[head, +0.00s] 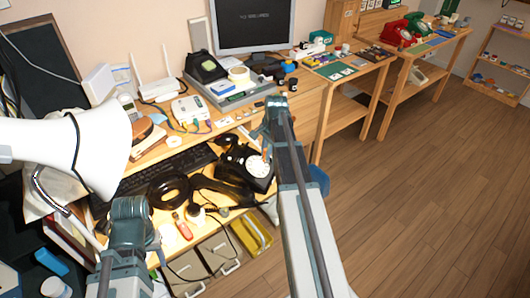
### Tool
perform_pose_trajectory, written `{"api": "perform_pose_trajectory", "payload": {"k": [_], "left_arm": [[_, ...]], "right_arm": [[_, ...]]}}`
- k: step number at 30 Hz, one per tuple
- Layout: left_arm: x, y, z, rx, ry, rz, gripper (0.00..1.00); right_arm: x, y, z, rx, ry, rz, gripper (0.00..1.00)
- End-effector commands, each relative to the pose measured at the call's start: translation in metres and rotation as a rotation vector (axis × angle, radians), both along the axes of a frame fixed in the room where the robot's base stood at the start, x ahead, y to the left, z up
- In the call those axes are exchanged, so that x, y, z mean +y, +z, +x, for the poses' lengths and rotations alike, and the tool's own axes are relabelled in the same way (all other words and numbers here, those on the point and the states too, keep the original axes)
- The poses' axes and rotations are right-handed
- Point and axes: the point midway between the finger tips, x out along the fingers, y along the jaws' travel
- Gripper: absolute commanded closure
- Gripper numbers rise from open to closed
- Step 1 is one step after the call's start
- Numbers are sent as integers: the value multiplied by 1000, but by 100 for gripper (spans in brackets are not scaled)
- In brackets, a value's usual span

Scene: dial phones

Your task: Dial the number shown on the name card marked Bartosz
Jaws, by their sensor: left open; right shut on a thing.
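A black dial phone (232,163) with a pale round dial (258,168) sits on the wooden desk, right of the keyboard. My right gripper (266,140) is above the dial, shut on a small, thin orange-brown thing (266,152) that points down at it. I cannot tell whether its tip touches the dial. My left gripper (130,210) is open at the desk's front left, apart from the phone; its fingertips are mostly hidden. Small pale cards (223,122) lie behind the phone. No name or number is legible, so I cannot tell which card is marked Bartosz.
A black handset or headset, a black ring (168,190) and a red-handled tool (182,226) lie in front of the phone. A white lamp (75,150) looms at left. A red phone (396,34) stands on a far table.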

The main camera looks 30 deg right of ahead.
Motion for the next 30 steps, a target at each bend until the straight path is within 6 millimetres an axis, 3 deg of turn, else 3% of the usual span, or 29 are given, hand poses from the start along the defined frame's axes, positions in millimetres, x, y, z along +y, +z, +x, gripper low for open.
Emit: {"api": "perform_pose_trajectory", "payload": {"k": [13,30], "left_arm": [[0,17,0,0,0,0,50],[0,16,0,0,0,0,50]], "right_arm": [[-4,17,-7,0,-1,0,100],[-4,16,-7,0,0,0,100]]}}
